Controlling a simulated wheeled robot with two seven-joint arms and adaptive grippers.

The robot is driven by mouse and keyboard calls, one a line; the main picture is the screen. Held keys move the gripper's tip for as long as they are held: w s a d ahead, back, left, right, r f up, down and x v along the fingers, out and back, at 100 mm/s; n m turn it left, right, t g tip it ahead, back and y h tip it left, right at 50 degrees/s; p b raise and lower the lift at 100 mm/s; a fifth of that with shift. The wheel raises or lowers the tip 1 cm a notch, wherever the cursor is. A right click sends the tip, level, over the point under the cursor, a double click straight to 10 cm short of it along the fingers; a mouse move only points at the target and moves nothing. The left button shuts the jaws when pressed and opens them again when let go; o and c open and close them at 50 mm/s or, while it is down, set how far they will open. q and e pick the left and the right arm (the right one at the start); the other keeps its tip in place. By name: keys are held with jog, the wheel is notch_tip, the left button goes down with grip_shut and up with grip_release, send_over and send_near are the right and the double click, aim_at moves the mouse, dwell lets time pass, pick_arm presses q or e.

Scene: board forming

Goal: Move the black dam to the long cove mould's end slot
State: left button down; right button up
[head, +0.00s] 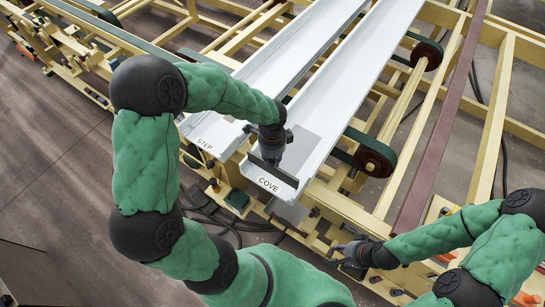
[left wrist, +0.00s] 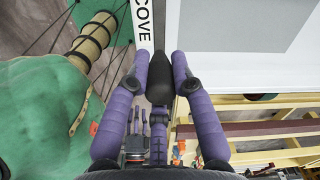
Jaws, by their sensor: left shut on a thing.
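The long cove mould (head: 345,85) is a pale channel running from the near end, lettered COVE, up to the top of the head view. The black dam (head: 285,177) is a thin dark strip lying crosswise at that near end, just behind the lettering. My left gripper (head: 271,155) is shut on it from above. In the left wrist view the dam (left wrist: 160,85) shows dark between the purple fingers. Whether it sits in the end slot or just above it I cannot tell; the slot is hidden. My right gripper (head: 350,251) is low at the right, away from the moulds, its fingers unclear.
A second pale mould, lettered STEP (head: 265,75), lies to the left of the cove mould. Yellow timber framing (head: 410,95) and dark rollers (head: 375,157) surround and carry them. A dark red rail (head: 440,130) runs along the right. Open floor (head: 50,160) is at the left.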

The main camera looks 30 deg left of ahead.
aim_at(272, 165)
pick_arm(q)
jog(key=shift+f+b, duration=0.3)
jog(key=shift+f, duration=0.3)
jog(key=shift+f+b, duration=1.35)
jog(key=shift+f, duration=0.35)
dwell(1.0)
jog(key=c, duration=1)
grip_release()
notch_tip(272, 165, up, 12)
jog(key=shift+s+r, duration=0.1)
